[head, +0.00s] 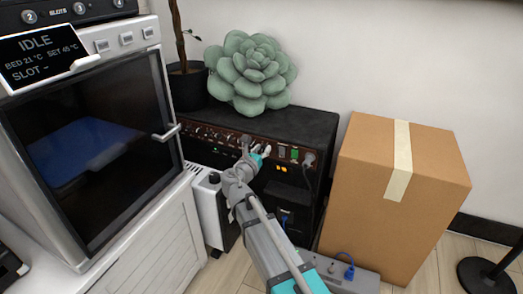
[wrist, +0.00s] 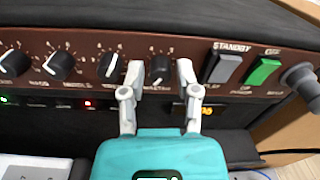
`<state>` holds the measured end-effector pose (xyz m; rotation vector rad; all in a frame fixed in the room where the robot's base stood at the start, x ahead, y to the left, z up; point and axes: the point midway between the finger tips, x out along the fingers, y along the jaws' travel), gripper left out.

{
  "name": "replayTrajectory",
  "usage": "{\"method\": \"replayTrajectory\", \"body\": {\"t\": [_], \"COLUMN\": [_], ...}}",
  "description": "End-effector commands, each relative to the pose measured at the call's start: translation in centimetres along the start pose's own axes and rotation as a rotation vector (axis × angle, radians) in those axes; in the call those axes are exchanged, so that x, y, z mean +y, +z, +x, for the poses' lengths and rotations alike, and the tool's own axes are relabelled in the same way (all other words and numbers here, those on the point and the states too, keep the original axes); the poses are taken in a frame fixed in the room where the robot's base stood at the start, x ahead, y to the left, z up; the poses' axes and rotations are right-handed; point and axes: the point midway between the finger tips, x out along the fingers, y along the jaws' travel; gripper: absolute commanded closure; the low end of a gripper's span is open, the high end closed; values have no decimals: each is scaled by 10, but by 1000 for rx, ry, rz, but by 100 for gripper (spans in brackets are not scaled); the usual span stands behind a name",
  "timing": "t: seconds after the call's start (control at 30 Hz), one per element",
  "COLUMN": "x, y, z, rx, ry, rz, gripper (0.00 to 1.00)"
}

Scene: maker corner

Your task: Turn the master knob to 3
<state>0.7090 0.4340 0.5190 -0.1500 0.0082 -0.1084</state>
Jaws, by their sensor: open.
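The master knob (wrist: 159,67) is a small black round knob with a white pointer line on the amplifier's dark red-brown panel, above the MASTER label. Its pointer seems to point down and slightly left; the number it points at is not readable. My gripper (wrist: 160,73) is open, with one grey finger on each side of the knob. I cannot tell whether either finger touches it. In the head view my gripper (head: 256,153) is at the amplifier's front panel and hides the knob. The amplifier (head: 310,124) is a black box against the wall.
Other black knobs (wrist: 58,66) line the panel to the left. A grey STANDBY switch (wrist: 222,66), a green switch (wrist: 264,72) and a plugged cable (wrist: 300,80) are on the right. A cardboard box (head: 400,200) and a printer-like cabinet (head: 90,150) flank the amplifier; a succulent (head: 250,75) sits on top.

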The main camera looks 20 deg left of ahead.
Motion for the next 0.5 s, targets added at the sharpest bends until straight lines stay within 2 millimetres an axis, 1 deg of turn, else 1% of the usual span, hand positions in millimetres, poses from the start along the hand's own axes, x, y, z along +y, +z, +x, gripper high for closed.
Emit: {"method": "replayTrajectory", "body": {"t": [0.1, 0.27, 0.3, 0.33, 0.5], "x": [0, 0, 0, 0, 0], "y": [0, 0, 0, 0, 0], "z": [0, 0, 0, 0, 0], "rx": [0, 0, 0, 0, 0], "ry": [0, 0, 0, 0, 0], "rz": [0, 0, 0, 0, 0], "gripper": [58, 88, 95, 100, 100]}}
